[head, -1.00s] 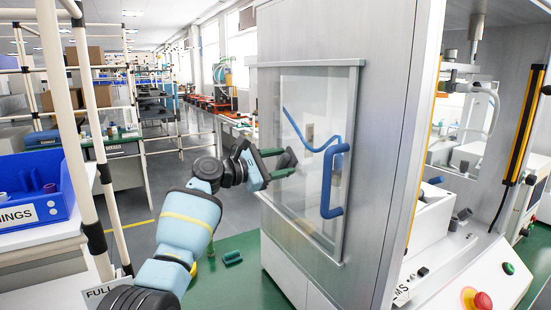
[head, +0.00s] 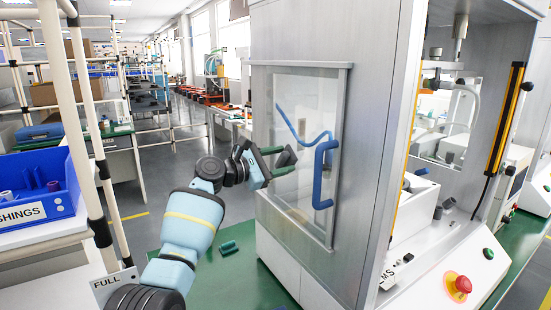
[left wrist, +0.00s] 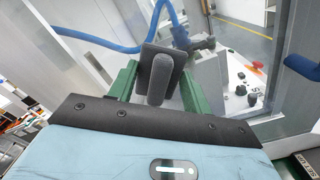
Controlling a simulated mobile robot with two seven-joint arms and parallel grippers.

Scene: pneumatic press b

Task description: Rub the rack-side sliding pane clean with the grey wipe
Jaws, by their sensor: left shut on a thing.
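The sliding pane (head: 305,105) is a clear framed panel in the side of the grey press cabinet, with a blue upright handle (head: 325,175) at its right. My left gripper (head: 285,161) is in front of the pane's left-middle part. In the left wrist view my left gripper (left wrist: 158,85) has its green fingers shut on the grey wipe (left wrist: 161,72), a dark flat pad with a rounded grip. The pad faces the pane and looks close to it; I cannot tell whether it touches. A faint whitish haze shows on the lower pane. My right gripper is not in view.
A blue hose (head: 290,122) shows through the pane. A white pipe rack with a blue bin (head: 40,185) stands at left. A dark green cylindrical part (head: 228,247) lies on the green surface below. A red emergency button (head: 462,285) is on the press front.

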